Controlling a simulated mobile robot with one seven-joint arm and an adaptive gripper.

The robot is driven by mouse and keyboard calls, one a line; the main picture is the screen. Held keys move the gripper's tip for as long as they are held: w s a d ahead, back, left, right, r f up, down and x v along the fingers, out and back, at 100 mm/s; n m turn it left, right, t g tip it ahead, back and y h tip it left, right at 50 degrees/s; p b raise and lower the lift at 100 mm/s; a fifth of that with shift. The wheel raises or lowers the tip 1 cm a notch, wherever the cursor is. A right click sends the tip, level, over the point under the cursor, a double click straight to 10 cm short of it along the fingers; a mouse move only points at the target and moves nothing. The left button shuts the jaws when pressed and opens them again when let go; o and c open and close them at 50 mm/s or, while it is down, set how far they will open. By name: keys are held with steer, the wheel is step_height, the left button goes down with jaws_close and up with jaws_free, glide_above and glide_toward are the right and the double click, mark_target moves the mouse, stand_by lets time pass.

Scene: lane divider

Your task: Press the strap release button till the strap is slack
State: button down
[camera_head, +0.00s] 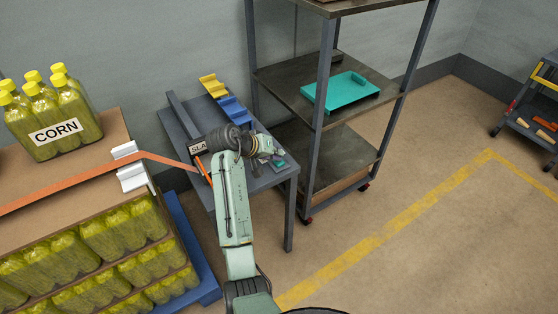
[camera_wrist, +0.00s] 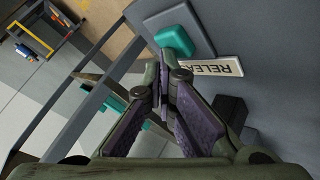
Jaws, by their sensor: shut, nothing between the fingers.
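The teal release button (camera_wrist: 174,40) sits on a grey block beside a white plate (camera_wrist: 210,67) reading "RELEA", the rest cut off by my gripper. My gripper (camera_wrist: 162,78) is shut and empty. Its fingertips are just below the button in the wrist view; I cannot tell whether they touch it. In the head view my gripper (camera_head: 268,145) is over the right end of the grey table. The orange strap (camera_head: 80,181) runs straight over the carton's edge and down toward the table, looking taut. A sign reading "SLA" (camera_head: 197,148) is partly hidden by my arm.
The grey table (camera_head: 190,125) holds yellow (camera_head: 212,85) and blue (camera_head: 235,110) parts at its back. A shelf rack with a teal tray (camera_head: 345,90) stands close on the right. Corn bottles (camera_head: 60,110) stand on the carton at left.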

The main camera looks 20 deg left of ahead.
steer(key=shift+f, duration=0.15)
stand_by(0.3)
steer(key=shift+r+p, duration=0.95)
steer(key=shift+r, duration=0.05)
step_height(320, 180, up, 5)
steer(key=p, duration=0.4)
